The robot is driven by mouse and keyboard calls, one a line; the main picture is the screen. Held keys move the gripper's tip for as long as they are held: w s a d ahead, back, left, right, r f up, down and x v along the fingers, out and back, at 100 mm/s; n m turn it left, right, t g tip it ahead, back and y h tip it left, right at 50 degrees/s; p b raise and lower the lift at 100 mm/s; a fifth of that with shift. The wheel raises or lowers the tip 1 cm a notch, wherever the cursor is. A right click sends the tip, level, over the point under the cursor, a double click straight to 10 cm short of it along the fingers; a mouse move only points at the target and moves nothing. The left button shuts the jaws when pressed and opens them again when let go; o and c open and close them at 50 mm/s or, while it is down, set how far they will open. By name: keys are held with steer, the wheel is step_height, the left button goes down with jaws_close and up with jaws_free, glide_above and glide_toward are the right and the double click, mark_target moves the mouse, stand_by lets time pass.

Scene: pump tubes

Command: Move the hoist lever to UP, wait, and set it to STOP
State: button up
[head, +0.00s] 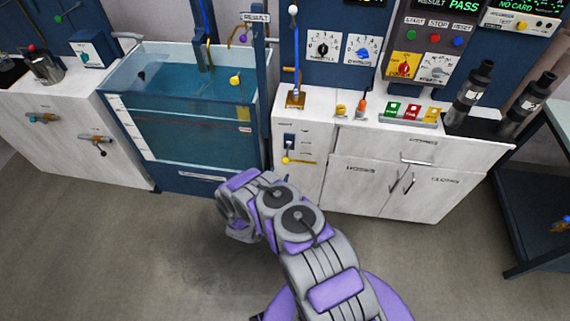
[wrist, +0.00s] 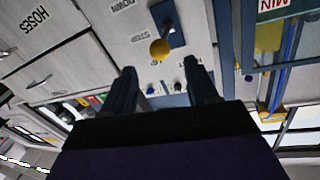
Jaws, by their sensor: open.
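The hoist lever is a yellow ball knob (head: 285,160) on a blue plate (head: 289,141), on the white cabinet front just right of the water tank. In the wrist view the yellow knob (wrist: 160,48) stands out from its blue plate, with upside-down labels reading DOWN and STOP beside it. I cannot tell for sure which mark the lever is at. My gripper (wrist: 160,68) is open and empty. Its two dark fingers point at the cabinet, with the knob showing between and beyond their tips. I see no contact. My arm hides the fingers in the head view.
The water tank (head: 185,58) stands left of the lever. Cabinet doors marked HOSES (head: 360,180) lie to its right. Red, yellow and green buttons (head: 412,112) and dark cylinders (head: 474,85) stand on the counter. A dark rack (head: 530,210) is at far right. The floor (head: 120,260) is clear.

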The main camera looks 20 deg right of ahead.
mark_target(285, 160)
steer(key=b+x, duration=0.2)
steer(key=x, duration=0.6)
steer(key=shift+w+d, duration=0.15)
steer(key=shift+d, duration=0.1)
jaws_close()
